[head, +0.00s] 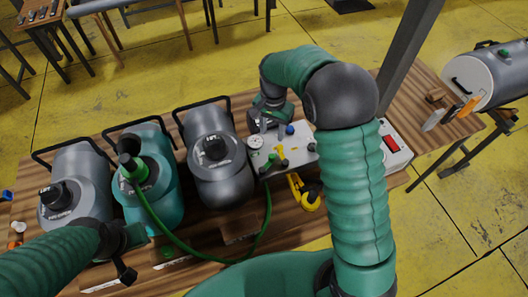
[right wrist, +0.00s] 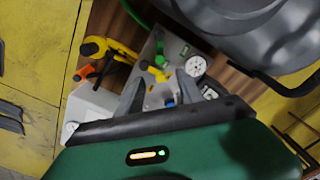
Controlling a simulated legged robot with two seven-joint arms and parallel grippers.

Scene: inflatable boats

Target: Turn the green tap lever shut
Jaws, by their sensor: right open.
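A light grey panel (head: 300,157) on the wooden bench carries small taps and a dial gauge (head: 255,142). A small green lever (right wrist: 184,51) shows on the panel in the right wrist view, beyond the fingertips and beside a yellow tap (right wrist: 157,72).
Grey canisters (head: 215,165) and a teal canister (head: 150,185) stand left of the panel. A green hose (head: 195,255) loops along the bench front. A yellow tool (head: 305,195) lies before the panel.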

